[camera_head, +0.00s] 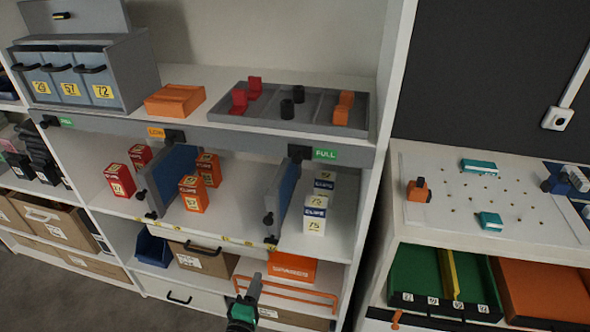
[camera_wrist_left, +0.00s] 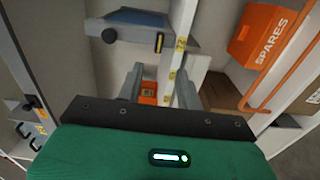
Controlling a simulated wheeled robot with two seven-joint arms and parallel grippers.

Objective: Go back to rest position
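My left gripper (camera_head: 252,285) reaches in at the bottom middle of the head view, in front of the lower shelves of the white rack. Its green wrist body shows below the dark fingers. In the left wrist view the two grey fingers (camera_wrist_left: 159,90) stand apart, with nothing held between them. An orange box (camera_wrist_left: 148,92) shows in the background through the gap. My right gripper is in neither view.
The white rack holds red, orange and white boxes between blue dividers (camera_head: 170,180). An orange SPARES bin (camera_head: 292,268) and an orange rail (camera_head: 290,291) are close to the left gripper. A pegboard table (camera_head: 470,205) stands at right. Grey floor (camera_head: 50,295) is open at lower left.

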